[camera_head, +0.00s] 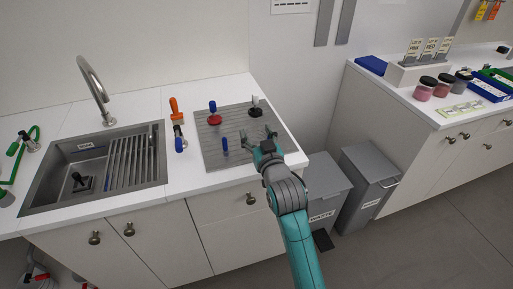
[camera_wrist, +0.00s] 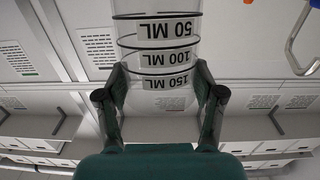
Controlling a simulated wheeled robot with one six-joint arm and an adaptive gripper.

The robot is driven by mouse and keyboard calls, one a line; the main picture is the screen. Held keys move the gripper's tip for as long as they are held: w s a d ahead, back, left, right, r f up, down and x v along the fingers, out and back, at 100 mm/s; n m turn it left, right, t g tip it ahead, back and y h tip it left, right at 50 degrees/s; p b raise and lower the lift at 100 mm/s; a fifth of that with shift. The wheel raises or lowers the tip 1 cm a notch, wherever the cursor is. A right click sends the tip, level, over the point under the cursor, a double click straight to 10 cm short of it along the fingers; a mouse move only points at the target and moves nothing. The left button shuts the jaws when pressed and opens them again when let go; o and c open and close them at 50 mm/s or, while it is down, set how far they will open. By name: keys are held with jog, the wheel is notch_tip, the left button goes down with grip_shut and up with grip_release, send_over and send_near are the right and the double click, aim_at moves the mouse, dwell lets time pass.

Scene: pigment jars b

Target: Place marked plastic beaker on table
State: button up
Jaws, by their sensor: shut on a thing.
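A clear beaker (camera_wrist: 157,43) with black rings and 50, 100 and 150 ML marks is between my gripper's fingers in the wrist view. Its marks appear upside down there, and its upper part in the picture is cut off. My gripper (camera_wrist: 160,98) is shut on the beaker. In the head view my gripper (camera_head: 259,135) is over the front right of a grey ribbed mat (camera_head: 228,161) on the white counter (camera_head: 184,183). The beaker is too clear and small to make out in the head view.
The mat holds a red-based piece (camera_head: 214,119), a black-based piece (camera_head: 254,111) and a blue peg (camera_head: 225,145). Left are orange- and blue-handled tools (camera_head: 174,108) and a sink (camera_head: 72,153). Grey bins (camera_head: 324,187) fill the gap before the right counter, with jars (camera_head: 424,93).

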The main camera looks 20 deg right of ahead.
jog(key=shift+f, duration=2.4)
jog(key=o, duration=1.1)
jog(key=shift+f, duration=0.15)
jog(key=shift+c, duration=0.2)
jog(key=shift+s, duration=0.15)
jog(key=s, duration=1)
jog(key=shift+s, duration=0.3)
